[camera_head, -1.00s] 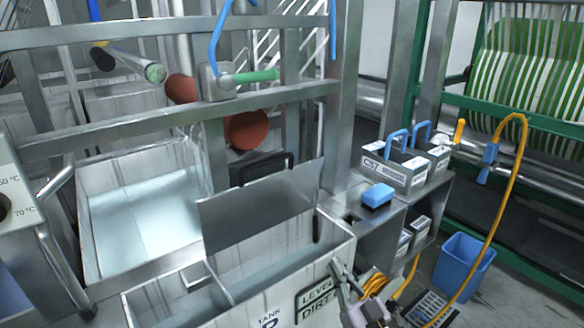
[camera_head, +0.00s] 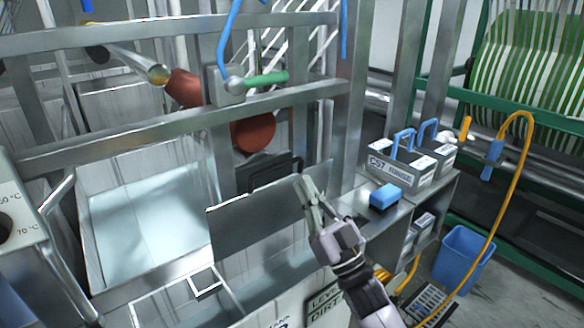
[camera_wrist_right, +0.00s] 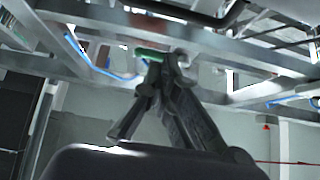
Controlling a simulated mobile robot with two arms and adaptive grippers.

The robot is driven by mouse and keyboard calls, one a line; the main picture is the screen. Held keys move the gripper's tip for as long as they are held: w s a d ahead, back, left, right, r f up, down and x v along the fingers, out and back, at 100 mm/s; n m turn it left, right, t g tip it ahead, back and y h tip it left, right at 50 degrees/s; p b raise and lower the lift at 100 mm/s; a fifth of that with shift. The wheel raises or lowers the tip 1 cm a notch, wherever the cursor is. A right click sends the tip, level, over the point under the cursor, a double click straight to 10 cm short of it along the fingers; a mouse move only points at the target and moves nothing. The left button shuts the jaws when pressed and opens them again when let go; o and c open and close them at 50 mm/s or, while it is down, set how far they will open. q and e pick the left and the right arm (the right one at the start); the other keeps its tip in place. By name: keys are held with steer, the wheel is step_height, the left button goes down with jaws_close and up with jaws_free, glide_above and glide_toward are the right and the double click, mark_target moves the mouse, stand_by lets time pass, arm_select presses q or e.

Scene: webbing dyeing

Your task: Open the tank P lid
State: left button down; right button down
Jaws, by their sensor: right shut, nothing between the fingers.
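Tank P (camera_head: 290,312) is the metal tank at the bottom of the head view. Its label is mostly hidden by my right arm and the picture edge. The grey lid plate (camera_head: 255,225) stands steeply raised over the tank, with the interior visible in front of it. A dark handle-like frame (camera_head: 262,176) shows behind its top edge. My right gripper (camera_head: 306,184) is shut and empty, in front of the lid's upper right part in the picture. I cannot tell whether it touches the lid. Its closed fingers also show in the right wrist view (camera_wrist_right: 166,62). My left gripper is out of view.
A metal crossbar (camera_head: 170,133) and posts stand behind the lid. A blue-topped block (camera_head: 384,196) and grey boxes with blue handles (camera_head: 400,168) sit on the shelf at right. A yellow hose (camera_head: 514,200) hangs by a blue bin (camera_head: 463,262).

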mark_target(292, 177)
steer(key=w+a, duration=0.1)
steer(key=w, duration=0.1)
steer(key=w+a+p, duration=0.1)
steer(key=w+a, duration=0.1)
steer(key=shift+r, duration=0.2)
steer(key=shift+r, duration=0.1)
